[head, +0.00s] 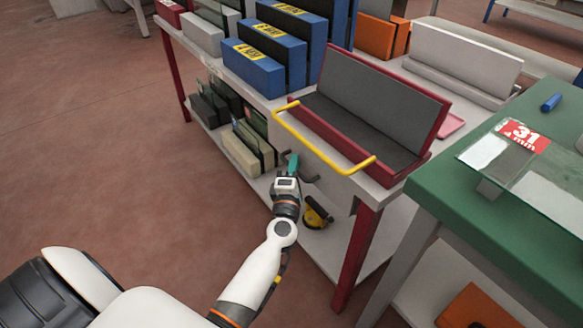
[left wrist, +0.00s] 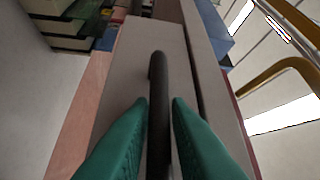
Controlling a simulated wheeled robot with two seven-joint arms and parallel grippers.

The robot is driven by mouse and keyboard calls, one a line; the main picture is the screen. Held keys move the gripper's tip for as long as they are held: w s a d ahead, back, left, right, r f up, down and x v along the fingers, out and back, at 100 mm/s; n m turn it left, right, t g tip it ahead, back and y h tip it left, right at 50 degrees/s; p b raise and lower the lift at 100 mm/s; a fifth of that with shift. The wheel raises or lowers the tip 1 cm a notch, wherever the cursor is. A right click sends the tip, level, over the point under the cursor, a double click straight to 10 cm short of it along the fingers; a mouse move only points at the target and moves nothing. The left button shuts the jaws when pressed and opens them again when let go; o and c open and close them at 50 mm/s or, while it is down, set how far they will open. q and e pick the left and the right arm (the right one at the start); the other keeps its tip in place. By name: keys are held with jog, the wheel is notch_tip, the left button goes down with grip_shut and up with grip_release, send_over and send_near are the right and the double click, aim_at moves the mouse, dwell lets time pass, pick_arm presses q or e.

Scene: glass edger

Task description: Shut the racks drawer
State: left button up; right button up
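The racks drawer's front (left wrist: 120,85) is a plain light panel under the bench top, close up in the left wrist view. A dark bar handle (left wrist: 158,75) stands out from it; the handle also shows in the head view (head: 306,177). My left gripper (head: 291,164) is at the handle, with its teal fingers (left wrist: 159,103) on either side of the bar. Narrow gaps show between fingers and bar, so the gripper looks open around it. How far the drawer stands out is hard to tell. My right gripper is not in view.
The bench carries blue boxes (head: 263,67) and a red-framed grey rack (head: 365,110) with a yellow bar (head: 318,148). Boxes (head: 241,153) and a yellow-black tool (head: 317,212) are below. A green table (head: 500,220) stands right. Floor at left is clear.

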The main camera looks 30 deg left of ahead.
pick_arm(q)
jog(key=v, duration=1.2)
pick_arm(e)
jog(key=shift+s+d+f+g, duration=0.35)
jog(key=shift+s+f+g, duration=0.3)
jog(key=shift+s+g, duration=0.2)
